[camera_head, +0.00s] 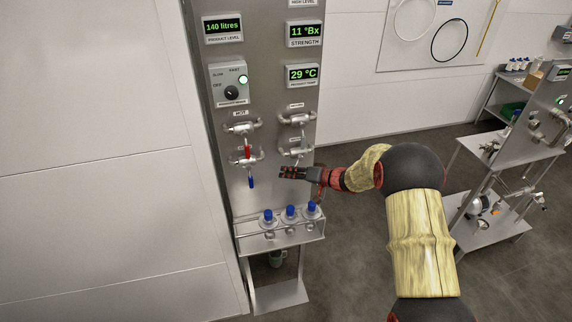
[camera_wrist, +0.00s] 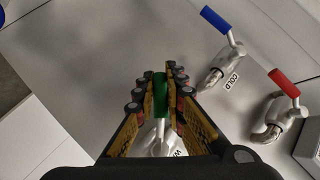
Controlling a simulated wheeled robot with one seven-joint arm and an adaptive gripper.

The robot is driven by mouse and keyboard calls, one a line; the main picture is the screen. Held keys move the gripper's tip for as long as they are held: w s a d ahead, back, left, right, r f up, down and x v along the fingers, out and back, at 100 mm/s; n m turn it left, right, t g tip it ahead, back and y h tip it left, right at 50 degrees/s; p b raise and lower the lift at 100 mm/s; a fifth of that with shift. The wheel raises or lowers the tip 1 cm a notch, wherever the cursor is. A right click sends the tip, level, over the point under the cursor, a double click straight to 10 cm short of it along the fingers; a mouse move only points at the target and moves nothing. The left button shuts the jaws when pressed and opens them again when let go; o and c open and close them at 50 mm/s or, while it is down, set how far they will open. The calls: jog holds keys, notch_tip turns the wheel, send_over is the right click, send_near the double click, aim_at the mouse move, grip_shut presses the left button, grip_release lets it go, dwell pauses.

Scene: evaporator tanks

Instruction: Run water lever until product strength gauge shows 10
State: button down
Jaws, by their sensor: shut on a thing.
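The strength gauge (camera_head: 304,32) at the top right of the steel panel reads 11 °Bx. In the wrist view the green-handled lever (camera_wrist: 160,86) stands between my fingers; its label below is partly hidden, with a "W" showing. My gripper (camera_head: 288,173) is at the lower right of the panel, at the lower right valve (camera_head: 296,153). In the wrist view my gripper (camera_wrist: 159,78) is shut on the green lever, one finger on each side. In the head view the green handle is hidden by my fingers.
A red hot lever (camera_head: 247,151) and a blue cold lever (camera_head: 251,182) hang left of my gripper. Below is a rack (camera_head: 279,238) with blue-capped bottles. Other displays read 140 litres and 29 °C. Floor to the right is open before a steel shelf (camera_head: 490,160).

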jog(key=shift+w+d+f+n+h+p, duration=0.1)
jog(key=shift+d+f+n+h+p, duration=0.1)
jog(key=shift+d+n+h+p, duration=0.3)
jog(key=shift+a, duration=0.2)
jog(key=c, duration=1.8)
grip_release()
jog(key=shift+c, duration=0.2)
jog(key=v, duration=1.2)
jog(key=shift+f, duration=0.1)
dwell(3.6)
